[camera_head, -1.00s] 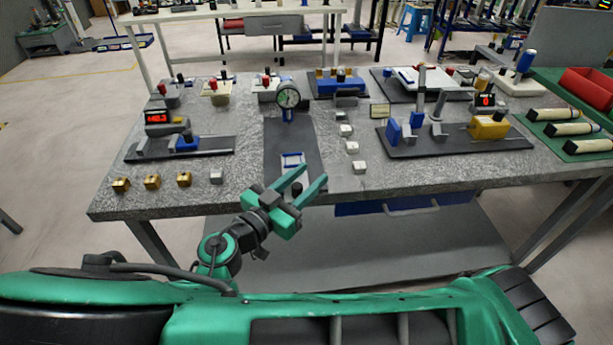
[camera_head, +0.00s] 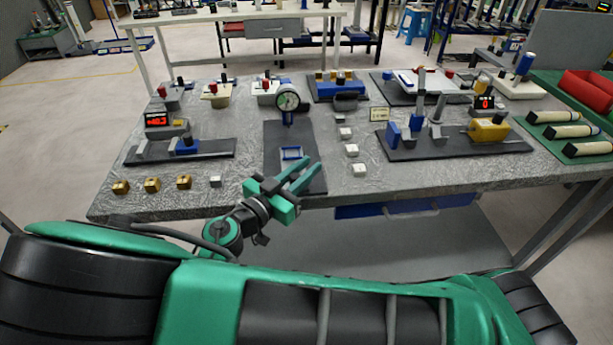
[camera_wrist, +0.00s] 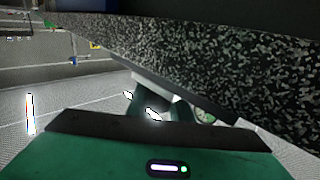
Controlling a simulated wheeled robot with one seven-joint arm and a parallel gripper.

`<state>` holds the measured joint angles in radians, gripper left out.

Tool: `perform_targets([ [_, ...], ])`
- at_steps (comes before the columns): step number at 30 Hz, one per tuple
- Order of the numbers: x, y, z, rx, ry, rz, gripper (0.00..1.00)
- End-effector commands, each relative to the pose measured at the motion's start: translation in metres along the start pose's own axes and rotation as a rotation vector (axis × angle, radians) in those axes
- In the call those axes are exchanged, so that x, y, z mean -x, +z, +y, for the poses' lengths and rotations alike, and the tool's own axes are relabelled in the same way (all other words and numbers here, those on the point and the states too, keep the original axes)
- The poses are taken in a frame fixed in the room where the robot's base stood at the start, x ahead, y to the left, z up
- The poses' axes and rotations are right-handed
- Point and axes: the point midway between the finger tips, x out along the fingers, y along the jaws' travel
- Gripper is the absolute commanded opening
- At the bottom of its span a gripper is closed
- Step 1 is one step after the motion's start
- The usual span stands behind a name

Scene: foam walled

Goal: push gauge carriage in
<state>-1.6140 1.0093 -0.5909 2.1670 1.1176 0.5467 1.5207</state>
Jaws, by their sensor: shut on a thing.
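My gripper (camera_head: 311,165) is at the front edge of the bench, by the near end of a dark plate (camera_head: 286,138). Its two green fingers point away to the upper right, and what lies between them is too unclear to name. To the left, a blue carriage (camera_head: 186,147) sits on a dark rail base below a red digital readout (camera_head: 157,119). I cannot tell which part is the gauge carriage. The wrist view shows mostly bench edge.
Several brass and white blocks stand near the bench front, such as a brass block (camera_head: 152,184) and a white block (camera_head: 359,170). A fixture with a yellow block (camera_head: 488,129) is at the right. A drawer (camera_head: 400,206) hangs below the bench.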

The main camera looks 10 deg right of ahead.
Motion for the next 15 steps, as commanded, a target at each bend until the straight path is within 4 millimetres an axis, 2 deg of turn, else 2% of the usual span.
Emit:
perform_targets([
  [10, -0.002, 0.0001, -0.0062, -0.002, -0.008, -0.001, 0.0],
  [11, -0.002, 0.0001, -0.0062, -0.002, -0.008, -0.001, 0.22],
  [12, -0.0019, 0.0001, -0.0062, -0.002, -0.009, -0.001, 0.31],
  [13, -0.0019, 0.0001, -0.0061, -0.002, -0.008, -0.001, 0.38],
  [15, -0.0022, 0.0001, -0.0057, -0.002, -0.007, -0.001, 0.38],
])
